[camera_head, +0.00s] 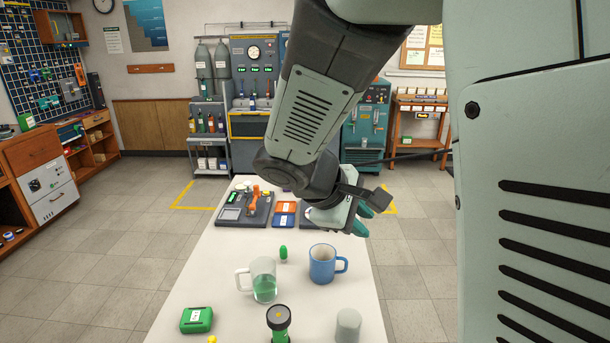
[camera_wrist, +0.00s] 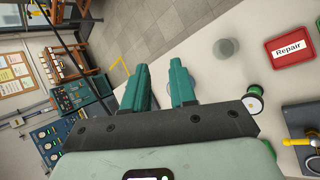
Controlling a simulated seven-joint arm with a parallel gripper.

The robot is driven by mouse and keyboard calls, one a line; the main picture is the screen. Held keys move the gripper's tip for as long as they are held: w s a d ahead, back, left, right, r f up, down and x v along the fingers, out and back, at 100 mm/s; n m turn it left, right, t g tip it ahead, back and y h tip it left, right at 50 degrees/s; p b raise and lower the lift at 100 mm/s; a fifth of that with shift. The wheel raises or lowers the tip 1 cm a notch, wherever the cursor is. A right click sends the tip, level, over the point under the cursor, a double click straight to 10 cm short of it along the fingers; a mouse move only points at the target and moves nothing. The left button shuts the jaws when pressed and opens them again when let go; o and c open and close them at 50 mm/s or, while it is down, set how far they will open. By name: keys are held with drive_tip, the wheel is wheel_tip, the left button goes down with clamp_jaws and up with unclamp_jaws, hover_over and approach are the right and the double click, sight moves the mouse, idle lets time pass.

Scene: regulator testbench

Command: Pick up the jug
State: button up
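The likely jug is a clear glass vessel (camera_head: 264,281) with a handle on its left and green liquid in its lower part. It stands upright on the white table in the head view. A blue mug (camera_head: 322,264) with its handle on the right stands to its right. My gripper (camera_head: 366,217) is beyond and to the right of both vessels, above the table's right side and apart from them. In the wrist view its two green fingers (camera_wrist: 159,66) are spread with nothing between them. Neither vessel shows clearly in the wrist view.
Near the glass vessel are a small green object (camera_head: 283,253), a green case (camera_head: 197,320), a dark-topped green cylinder (camera_head: 279,322) and a grey cylinder (camera_head: 348,326). A device tray (camera_head: 245,218) lies farther back. The wrist view shows a red Repair bin (camera_wrist: 290,48).

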drive_tip(key=w+a+f+n+t+h, duration=0.1)
drive_tip(key=w+a+f+n+t, duration=0.1)
drive_tip(key=w+a+f+n, duration=0.35)
drive_tip(key=n+t+y, duration=0.7)
drive_tip(key=n, duration=1.1)
approach(237, 283)
drive_tip(key=shift+w+d+f+m, duration=0.15)
drive_tip(key=shift+w, duration=0.3)
drive_tip(key=shift+w+d+f+m, duration=0.1)
drive_tip(key=shift+w+d, duration=0.05)
drive_tip(key=shift+w, duration=0.35)
drive_tip(key=x, duration=0.4)
drive_tip(key=shift+w+f, duration=0.15)
drive_tip(key=shift+f, duration=0.15)
drive_tip(key=shift+g, duration=0.3)
drive_tip(key=shift+r+x, duration=0.2)
drive_tip(key=shift+x, duration=2.85)
drive_tip(key=shift+a, duration=0.15)
clamp_jaws()
drive_tip(key=shift+w, duration=0.1)
